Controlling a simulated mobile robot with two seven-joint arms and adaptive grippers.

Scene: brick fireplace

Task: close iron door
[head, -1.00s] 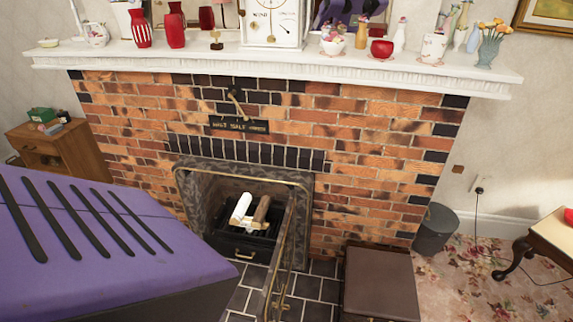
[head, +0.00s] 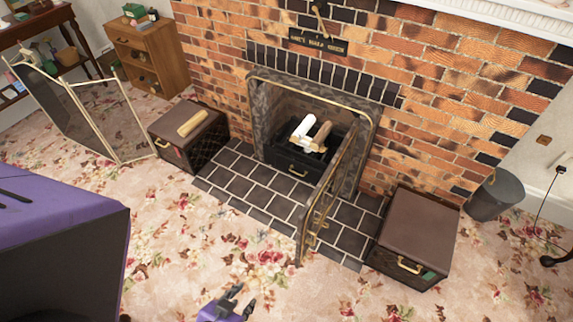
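The iron door (head: 325,200) is a dark panel with brass trim on the fireplace (head: 262,110). It stands open, swung outward from the right side of the opening and seen nearly edge-on. Brass fittings show on its right face. My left gripper (head: 243,296) is purple with dark fingers and sits at the bottom edge of the head view. Its two fingertips are apart with nothing between them. It is in front of the door and to its left, not touching it. My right gripper is not in view.
Brown boxes stand on both sides of the hearth (head: 245,190), the right box (head: 420,235) near the door and the left box (head: 190,140) with a log on top. A folding fire screen (head: 95,115) stands at left. A dark bin (head: 496,195) is at right. Floral carpet lies open in front.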

